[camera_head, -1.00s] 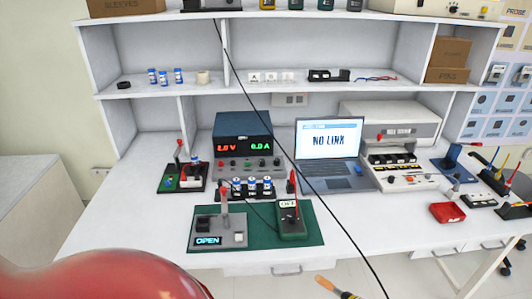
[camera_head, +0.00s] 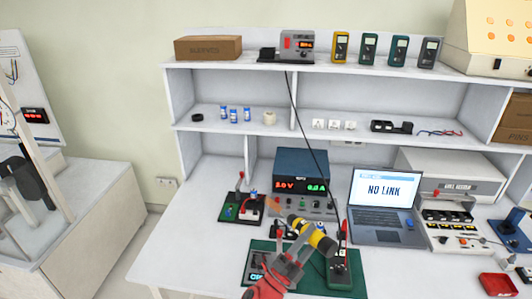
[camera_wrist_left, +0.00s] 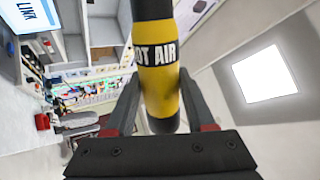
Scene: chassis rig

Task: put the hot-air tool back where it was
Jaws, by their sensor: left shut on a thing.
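The hot-air tool (camera_head: 316,236) is a yellow and black cylinder, held above the bench in front of the power supply. Its orange-tinted nose points up and left. My left gripper (camera_head: 296,250) is shut around its body. The left wrist view shows the tool's yellow band, with part of the words "HOT AIR" (camera_wrist_left: 159,55), between my left fingers (camera_wrist_left: 158,112). A black cable runs down to the tool from the top shelf, where a grey station with a red display (camera_head: 297,46) stands beside a black stand (camera_head: 268,54). My right gripper is out of view.
Several meters (camera_head: 369,48) stand right of the station, and a cardboard box (camera_head: 208,48) is to its left. A laptop (camera_head: 385,200) is to the right. The shelf front (camera_head: 240,66) overhangs the bench.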

